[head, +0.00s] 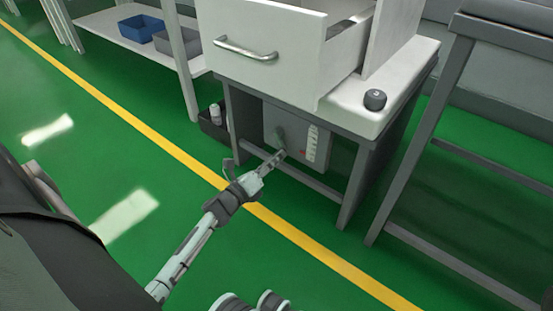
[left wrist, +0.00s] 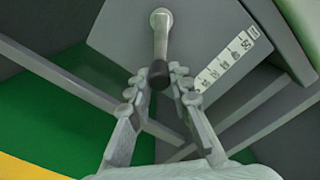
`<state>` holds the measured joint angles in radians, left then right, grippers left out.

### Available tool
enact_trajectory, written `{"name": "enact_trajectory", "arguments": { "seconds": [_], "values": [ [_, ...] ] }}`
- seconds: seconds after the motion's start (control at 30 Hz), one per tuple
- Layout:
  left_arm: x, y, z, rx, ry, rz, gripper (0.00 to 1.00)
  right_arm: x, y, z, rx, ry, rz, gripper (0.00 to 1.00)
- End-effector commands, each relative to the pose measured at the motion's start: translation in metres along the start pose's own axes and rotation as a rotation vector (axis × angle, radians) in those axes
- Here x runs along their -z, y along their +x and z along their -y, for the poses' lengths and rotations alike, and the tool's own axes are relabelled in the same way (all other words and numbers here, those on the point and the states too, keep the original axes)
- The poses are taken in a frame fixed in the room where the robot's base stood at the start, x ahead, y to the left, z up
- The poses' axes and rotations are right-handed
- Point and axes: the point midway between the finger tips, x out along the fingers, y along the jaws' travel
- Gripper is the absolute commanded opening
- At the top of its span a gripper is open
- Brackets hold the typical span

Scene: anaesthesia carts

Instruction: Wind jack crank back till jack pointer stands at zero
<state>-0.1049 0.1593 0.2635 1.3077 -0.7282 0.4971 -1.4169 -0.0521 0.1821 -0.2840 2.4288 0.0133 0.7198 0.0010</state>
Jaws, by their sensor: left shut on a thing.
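The jack panel (head: 273,125) is a grey box under the white cart. The jack crank (head: 280,137) is on its face, and in the left wrist view its pale arm (left wrist: 161,40) runs from a round hub down to a dark knob (left wrist: 159,75). A white scale strip (head: 312,144) is right of the crank; it also shows in the left wrist view (left wrist: 226,61). A small red mark (head: 303,152), perhaps the pointer, is beside its lower part. My left gripper (head: 278,157) is shut on the crank's knob.
The cart's white drawer (head: 265,75) stands out above the panel. Its grey legs (head: 355,185) and lower crossbar frame the space. A dark knob (head: 375,99) sits on the white ledge. Another grey frame (head: 420,140) stands right. Green floor lies open at left.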

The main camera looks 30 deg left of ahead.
Motion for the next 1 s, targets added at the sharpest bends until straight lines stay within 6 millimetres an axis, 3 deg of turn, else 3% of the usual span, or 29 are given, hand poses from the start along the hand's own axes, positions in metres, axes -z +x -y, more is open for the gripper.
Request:
{"name": "enact_trajectory", "arguments": {
  "seconds": [0.47,0.5,0.67,1.0],
  "values": [
    [-0.0005,-0.0003,-0.0018,-0.002,0.015,0.001,0.00,0.0005,0.0004,0.0001,0.001,-0.001,-0.002,0.40],
    [-0.0006,-0.0003,-0.0018,-0.002,0.015,0.001,0.21,0.0006,0.0004,0.0001,0.001,-0.001,-0.003,0.40],
    [-0.0006,-0.0002,-0.0016,-0.001,0.015,0.001,0.41,0.0007,0.0004,0.0001,0.001,-0.001,-0.003,0.40],
    [-0.0004,-0.0031,-0.0013,-0.001,0.015,0.000,0.41,0.0021,0.0012,0.0007,0.003,0.000,-0.008,0.40]
  ]
}}
